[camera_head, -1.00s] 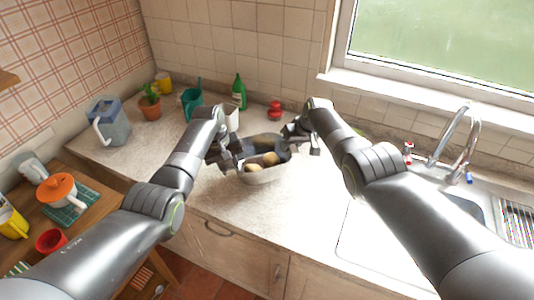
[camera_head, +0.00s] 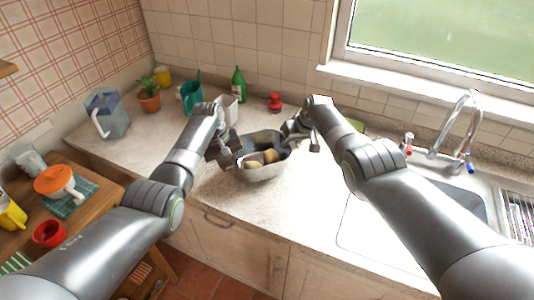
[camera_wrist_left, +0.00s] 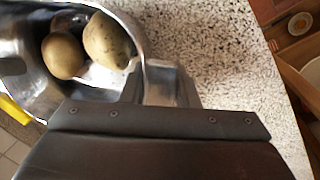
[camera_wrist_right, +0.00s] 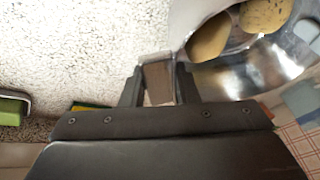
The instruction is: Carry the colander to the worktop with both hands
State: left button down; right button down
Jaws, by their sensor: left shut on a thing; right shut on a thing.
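The colander (camera_head: 264,174) is a shiny metal bowl over the worktop (camera_head: 310,205), between my two grippers. Two potatoes lie in it; one potato (camera_wrist_left: 108,40) and another potato (camera_wrist_left: 63,55) show in the left wrist view. My left gripper (camera_head: 236,158) is shut on the colander's left handle (camera_wrist_left: 165,82). My right gripper (camera_head: 298,136) is shut on its right handle (camera_wrist_right: 157,80). I cannot tell whether the colander's underside touches the worktop.
Behind stand a green bottle (camera_head: 239,85), a white container (camera_head: 229,108), a red item (camera_head: 274,102), a teal watering can (camera_head: 191,96) and a potted plant (camera_head: 149,98). The sink (camera_head: 450,200) is at right. Worktop in front of the colander is clear.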

pick_arm(q)
jog(key=shift+w+d+f+b, duration=0.15)
jog(key=shift+d+f+b, duration=0.15)
jog(key=shift+f+b, duration=0.15)
pick_arm(e)
jog(key=shift+a+f, duration=0.4)
jog(key=shift+f, duration=0.2)
pick_arm(q)
jog(key=shift+f+b, duration=0.55)
jog(key=shift+f, duration=0.05)
pick_arm(e)
jog(key=shift+f, duration=0.5)
pick_arm(q)
jog(key=c, duration=1.3)
grip_release()
pick_arm(e)
jog(key=c, duration=1.2)
grip_release()
jog(key=shift+c, duration=0.2)
pick_arm(q)
jog(key=shift+o, duration=0.9)
jog(key=shift+a, duration=0.2)
pick_arm(e)
jog(key=shift+o, duration=0.7)
jog(key=shift+d, duration=0.2)
